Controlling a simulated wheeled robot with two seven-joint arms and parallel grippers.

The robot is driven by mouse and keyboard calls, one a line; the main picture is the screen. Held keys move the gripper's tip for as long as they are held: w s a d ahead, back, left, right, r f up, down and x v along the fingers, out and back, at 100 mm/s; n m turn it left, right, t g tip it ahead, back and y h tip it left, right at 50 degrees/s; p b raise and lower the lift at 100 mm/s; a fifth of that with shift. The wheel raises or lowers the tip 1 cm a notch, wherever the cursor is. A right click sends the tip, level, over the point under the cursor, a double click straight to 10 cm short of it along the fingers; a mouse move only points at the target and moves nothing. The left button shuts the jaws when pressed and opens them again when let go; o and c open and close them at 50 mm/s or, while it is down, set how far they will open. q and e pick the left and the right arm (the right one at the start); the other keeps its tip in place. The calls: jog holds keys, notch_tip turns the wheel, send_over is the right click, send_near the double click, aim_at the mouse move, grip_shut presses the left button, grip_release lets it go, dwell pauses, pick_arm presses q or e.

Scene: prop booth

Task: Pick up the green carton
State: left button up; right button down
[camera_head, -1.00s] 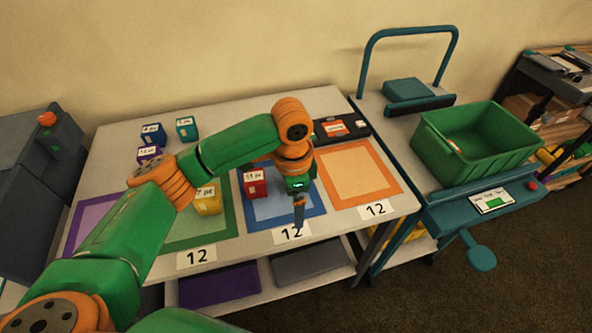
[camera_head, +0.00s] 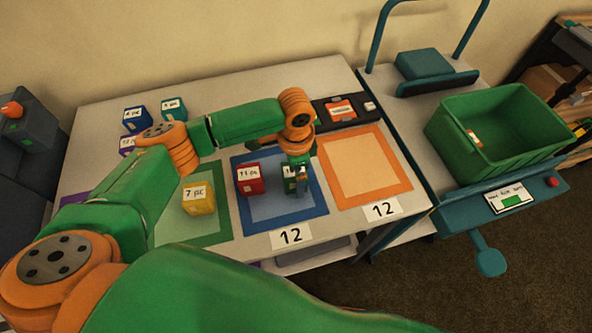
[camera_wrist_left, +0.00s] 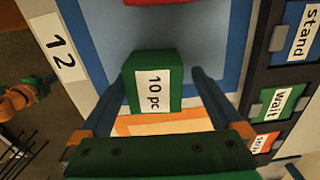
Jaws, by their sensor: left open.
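The green carton (camera_head: 289,186) with a white label stands on the blue-bordered mat (camera_head: 262,228), just right of the red carton (camera_head: 249,179). My left gripper (camera_head: 300,188) points down at it and partly hides it in the head view. In the left wrist view the green carton (camera_wrist_left: 152,82) reads "10 pc" and sits between the two spread fingers of my left gripper (camera_wrist_left: 161,74). The gripper is open, with a gap showing between the carton and the right finger. The carton rests on the mat.
A yellow carton (camera_head: 199,197) stands on the green-bordered mat. The orange-bordered mat (camera_head: 402,188) is empty. Blue and teal cartons (camera_head: 173,108) stand at the back left. A green crate (camera_head: 512,170) sits on the cart at right. A dark panel (camera_head: 325,113) lies behind the mats.

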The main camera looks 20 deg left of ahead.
pick_arm(q)
jog(key=shift+w+a+f, duration=0.15)
jog(key=shift+w+f, duration=0.2)
jog(key=shift+w, duration=0.4)
jog(key=shift+s+d+r, duration=0.2)
jog(key=shift+s+r, duration=0.2)
jog(key=shift+s, duration=0.25)
jog(key=c, duration=1.4)
jog(key=shift+w+a, duration=0.1)
jog(key=shift+w, duration=0.15)
jog(key=shift+c, duration=0.5)
